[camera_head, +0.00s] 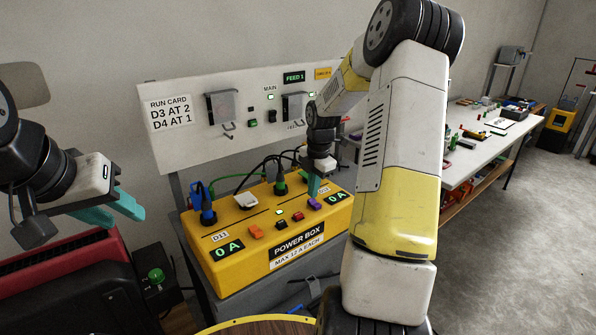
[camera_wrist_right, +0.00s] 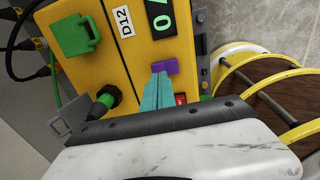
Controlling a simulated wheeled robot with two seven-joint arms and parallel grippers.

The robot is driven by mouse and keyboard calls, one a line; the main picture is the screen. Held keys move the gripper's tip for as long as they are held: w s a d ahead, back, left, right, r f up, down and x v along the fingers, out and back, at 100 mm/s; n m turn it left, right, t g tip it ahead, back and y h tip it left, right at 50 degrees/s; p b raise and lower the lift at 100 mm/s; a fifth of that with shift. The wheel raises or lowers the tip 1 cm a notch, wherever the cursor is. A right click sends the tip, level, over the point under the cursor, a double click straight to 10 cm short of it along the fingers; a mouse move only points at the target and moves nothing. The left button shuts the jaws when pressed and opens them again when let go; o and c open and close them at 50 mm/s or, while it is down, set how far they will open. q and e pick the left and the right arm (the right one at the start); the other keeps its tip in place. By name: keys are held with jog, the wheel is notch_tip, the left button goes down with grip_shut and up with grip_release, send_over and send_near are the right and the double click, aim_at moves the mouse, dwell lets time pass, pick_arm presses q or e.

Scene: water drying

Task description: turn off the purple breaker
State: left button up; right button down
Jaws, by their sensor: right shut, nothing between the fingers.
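The purple breaker (camera_head: 315,204) is a small switch on the sloped top of the yellow power box (camera_head: 222,270), near its right "0 A" display. In the right wrist view the purple breaker (camera_wrist_right: 166,66) lies just beyond my fingertips. My right gripper (camera_head: 313,194) points down at it from above; its teal fingers (camera_wrist_right: 160,78) are shut with nothing between them. The tips overlap the near edge of the breaker in the picture; I cannot tell whether they touch it. My left gripper (camera_head: 138,212) hangs empty left of the box, its fingers apart.
An orange switch (camera_head: 255,231), red switches (camera_head: 298,216) and plugs with cables, such as the blue plug (camera_head: 207,213), crowd the box top. A white panel (camera_head: 200,145) stands behind. A yellow-railed round stool (camera_wrist_right: 265,70) stands beside the box.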

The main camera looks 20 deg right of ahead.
aim_at(315, 205)
jog(key=shift+w+f, duration=0.15)
jog(key=shift+f, duration=0.75)
jog(key=shift+w+a+f, duration=0.1)
jog(key=shift+f, duration=0.25)
jog(key=shift+s+f, duration=0.1)
jog(key=shift+s, duration=0.15)
jog(key=shift+s+d, duration=0.35)
jog(key=shift+s, duration=0.4)
